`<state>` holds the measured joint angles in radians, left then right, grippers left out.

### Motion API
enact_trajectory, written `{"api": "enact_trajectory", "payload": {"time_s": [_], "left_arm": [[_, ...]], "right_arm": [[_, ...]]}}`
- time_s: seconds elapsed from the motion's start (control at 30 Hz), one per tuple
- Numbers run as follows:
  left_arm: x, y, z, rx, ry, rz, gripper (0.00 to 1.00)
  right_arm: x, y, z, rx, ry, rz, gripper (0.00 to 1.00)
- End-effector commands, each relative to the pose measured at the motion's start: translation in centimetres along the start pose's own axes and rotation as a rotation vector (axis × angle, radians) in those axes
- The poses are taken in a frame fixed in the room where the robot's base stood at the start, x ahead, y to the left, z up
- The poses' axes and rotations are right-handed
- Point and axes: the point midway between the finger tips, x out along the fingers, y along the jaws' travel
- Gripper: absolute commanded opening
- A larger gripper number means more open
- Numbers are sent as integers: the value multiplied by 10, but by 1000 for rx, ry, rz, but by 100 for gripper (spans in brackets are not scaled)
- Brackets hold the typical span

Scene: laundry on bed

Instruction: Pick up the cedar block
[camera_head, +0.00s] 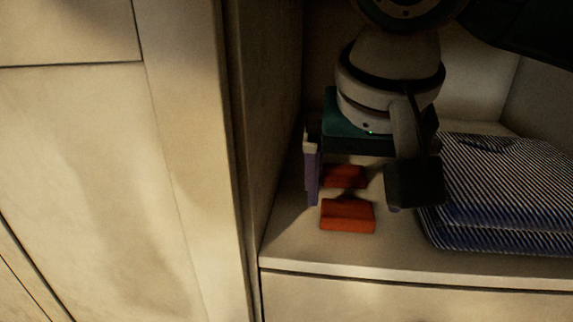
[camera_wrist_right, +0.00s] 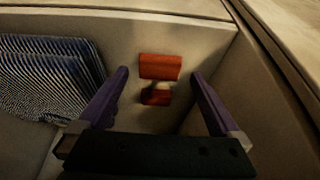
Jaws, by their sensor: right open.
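Two reddish-orange wooden pieces, seemingly the cedar block, lie on the shelf floor. The front piece (camera_head: 347,217) is larger, and a smaller rear piece (camera_head: 345,175) lies behind it. In the right wrist view the larger piece (camera_wrist_right: 160,66) and the smaller piece (camera_wrist_right: 156,95) sit close together; I cannot tell whether they are joined. My right gripper (camera_head: 353,198) is open and points down over them. In its wrist view the purple fingers of the right gripper (camera_wrist_right: 159,74) stand on either side of the pieces, apart from them. My left gripper is out of view.
A folded blue-and-white striped cloth (camera_head: 505,190) lies right of the gripper; it also shows in the wrist view (camera_wrist_right: 50,78). A cabinet side wall (camera_head: 275,120) stands close on the left. Bare shelf floor (camera_head: 345,255) runs along the front edge.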

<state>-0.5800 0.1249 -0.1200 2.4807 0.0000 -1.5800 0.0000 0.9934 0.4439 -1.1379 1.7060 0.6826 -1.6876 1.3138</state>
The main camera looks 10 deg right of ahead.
Motion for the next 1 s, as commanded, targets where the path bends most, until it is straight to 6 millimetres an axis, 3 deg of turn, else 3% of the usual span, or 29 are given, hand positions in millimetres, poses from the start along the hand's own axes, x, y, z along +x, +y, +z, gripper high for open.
{"api": "enact_trajectory", "payload": {"time_s": [0.27, 0.53, 0.83, 1.0], "left_arm": [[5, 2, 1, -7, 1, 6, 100], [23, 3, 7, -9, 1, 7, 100], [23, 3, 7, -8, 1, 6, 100], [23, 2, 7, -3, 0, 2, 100]], "right_arm": [[8, 0, -19, 1, 1, 0, 100], [53, 0, -17, -1, 0, 0, 100], [58, 0, -18, -3, 1, -1, 100], [57, 0, -18, -3, 1, -1, 82]]}}
